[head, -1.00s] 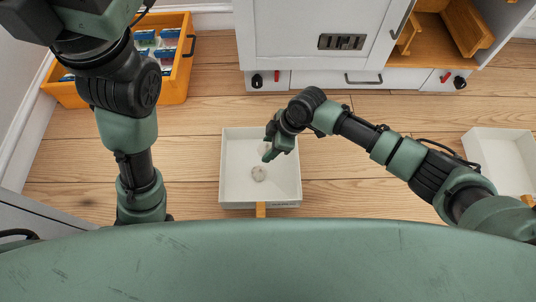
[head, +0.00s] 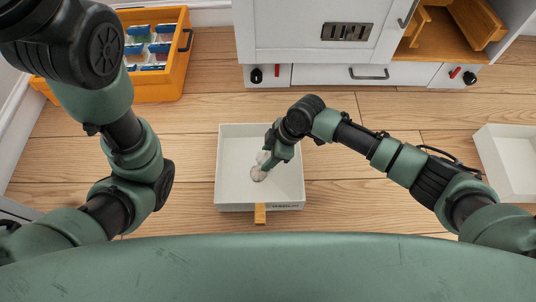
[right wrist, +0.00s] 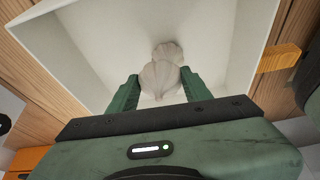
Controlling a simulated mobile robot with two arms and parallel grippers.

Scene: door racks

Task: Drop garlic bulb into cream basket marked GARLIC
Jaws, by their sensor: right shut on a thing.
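The cream basket (head: 230,192) sits on the wooden floor in the middle of the head view, with an orange tab and small blurred lettering on its near side. My right gripper (head: 268,160) reaches into it from the right and is shut on a pale garlic bulb (right wrist: 160,82). The bulb shows between the green fingers in the right wrist view. A second garlic bulb (right wrist: 167,50) shows just beyond it against the basket floor. Whether the held bulb touches the basket floor or the other bulb is unclear. My left gripper is out of view; only its arm shows.
A second cream basket (head: 490,150) stands at the right edge. An orange crate (head: 170,83) with colourful packets stands at the upper left. A white cabinet (head: 290,40) with handles and an open wooden compartment stands behind. Floor on both sides of the middle basket is clear.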

